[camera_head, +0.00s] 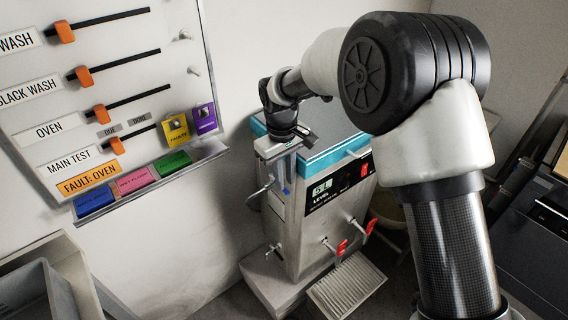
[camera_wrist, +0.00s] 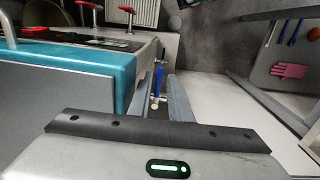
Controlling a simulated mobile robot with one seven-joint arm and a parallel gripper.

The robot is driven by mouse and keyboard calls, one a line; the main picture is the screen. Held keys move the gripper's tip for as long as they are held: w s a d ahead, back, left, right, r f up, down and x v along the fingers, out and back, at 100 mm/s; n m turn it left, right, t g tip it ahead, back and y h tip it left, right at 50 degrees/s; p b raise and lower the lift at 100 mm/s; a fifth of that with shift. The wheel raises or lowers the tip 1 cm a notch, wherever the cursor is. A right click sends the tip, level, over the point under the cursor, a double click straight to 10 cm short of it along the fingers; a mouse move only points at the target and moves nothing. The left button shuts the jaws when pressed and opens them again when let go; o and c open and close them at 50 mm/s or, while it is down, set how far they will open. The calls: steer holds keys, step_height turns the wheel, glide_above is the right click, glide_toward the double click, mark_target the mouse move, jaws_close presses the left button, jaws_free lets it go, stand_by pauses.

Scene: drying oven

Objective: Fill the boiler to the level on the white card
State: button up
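The boiler (camera_head: 310,205) is a grey metal box with a teal top, standing against the wall. Its display (camera_head: 321,189) appears to read "5 L" above the word LEVEL. A red switch (camera_head: 364,170) sits right of the display, and two red-handled taps (camera_head: 341,247) are low on the front. My gripper (camera_head: 277,150) is at the boiler's upper left side. In the wrist view, a blue-handled lever (camera_wrist: 159,80) with a pale end shows between my open fingers (camera_wrist: 160,100); I cannot tell whether they touch it. I cannot identify the white card with the level.
A slatted drip tray (camera_head: 347,287) lies before the boiler. A wall board (camera_head: 110,100) with orange sliders and coloured cards hangs at left. Grey bins (camera_head: 40,285) stand lower left. Dark equipment (camera_head: 535,225) is at right. The wrist view shows a pink item (camera_wrist: 290,71) on a grey surface.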

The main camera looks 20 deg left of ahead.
steer(key=shift+d+f, duration=0.1)
steer(key=shift+f, duration=1.25)
steer(key=shift+c, duration=0.4)
jaws_close()
steer(key=shift+s+a+m, duration=0.35)
steer(key=shift+a+m, duration=0.05)
steer(key=shift+m, duration=0.5)
steer(key=shift+s+a+m, duration=0.35)
steer(key=shift+m, duration=0.55)
steer(key=shift+a+r, duration=0.1)
steer(key=shift+s+a+m, duration=0.3)
steer(key=shift+a+m, duration=0.1)
steer(key=shift+m, duration=0.45)
steer(key=shift+s+a+m, duration=0.25)
steer(key=shift+a+m, duration=0.15)
steer(key=shift+m, duration=0.45)
steer(key=shift+a, duration=0.1)
